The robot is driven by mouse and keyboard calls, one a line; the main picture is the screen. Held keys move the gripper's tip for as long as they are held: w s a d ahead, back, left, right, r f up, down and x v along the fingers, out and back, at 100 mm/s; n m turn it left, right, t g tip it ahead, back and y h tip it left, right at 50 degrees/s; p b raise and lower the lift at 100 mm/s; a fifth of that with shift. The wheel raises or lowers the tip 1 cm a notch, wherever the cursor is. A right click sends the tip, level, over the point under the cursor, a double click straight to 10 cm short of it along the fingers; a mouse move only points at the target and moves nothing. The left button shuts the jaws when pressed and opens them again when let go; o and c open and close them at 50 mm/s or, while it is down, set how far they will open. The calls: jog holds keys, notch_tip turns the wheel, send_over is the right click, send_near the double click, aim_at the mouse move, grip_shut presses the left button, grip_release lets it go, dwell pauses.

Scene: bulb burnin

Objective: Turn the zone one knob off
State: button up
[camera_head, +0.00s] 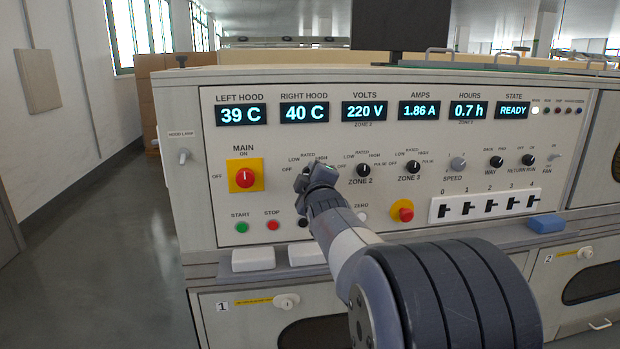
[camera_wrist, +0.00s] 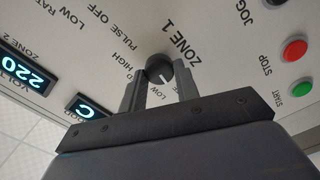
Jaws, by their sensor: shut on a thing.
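The zone one knob (camera_wrist: 158,69) is a small black round knob under the "ZONE 1" label in the wrist view. In the head view, my gripper (camera_head: 308,176) is at the panel, just right of the main switch, and covers the knob.
The yellow and red main switch (camera_head: 244,177) is to the left. The zone two knob (camera_head: 363,170) and zone three knob (camera_head: 414,167) are to the right. Green start (camera_head: 242,227) and red stop (camera_head: 272,225) buttons are below. The state display (camera_head: 512,110) reads READY.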

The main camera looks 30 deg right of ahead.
jog(key=o, duration=1)
jog(key=shift+s, duration=0.1)
jog(key=p+v, duration=0.1)
jog(key=v, duration=0.9)
jog(key=shift+s+a, duration=0.1)
jog(key=shift+s, duration=0.2)
jog(key=b+x, duration=0.1)
jog(key=x, duration=1)
jog(key=shift+s, duration=0.1)
jog(key=shift+s, duration=0.1)
